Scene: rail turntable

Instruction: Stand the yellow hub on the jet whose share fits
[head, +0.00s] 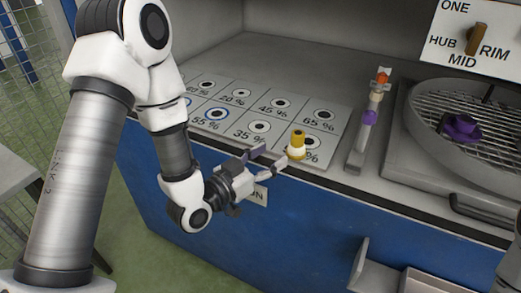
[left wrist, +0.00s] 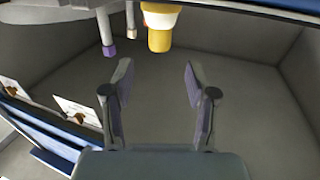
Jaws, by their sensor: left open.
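The yellow hub (head: 297,142) with a pale lower end is upright at the front right of the jet panel (head: 335,113), in front of the front-right jet. I cannot tell whether it touches the panel. That jet's label is partly hidden; only "%" shows clearly. My left gripper (head: 270,158) is open and empty, just left of the hub. In the left wrist view the hub (left wrist: 160,38) is beyond the open fingers (left wrist: 157,72). My right gripper is out of view.
A narrow rail (head: 358,145) with orange, pale and purple pieces stands right of the panel. Farther right is a round grated turntable (head: 420,165) with a purple piece (head: 460,127). A dial sign (head: 480,38) reads ONE, HUB, MID, RIM. The blue cabinet front (head: 330,215) drops below.

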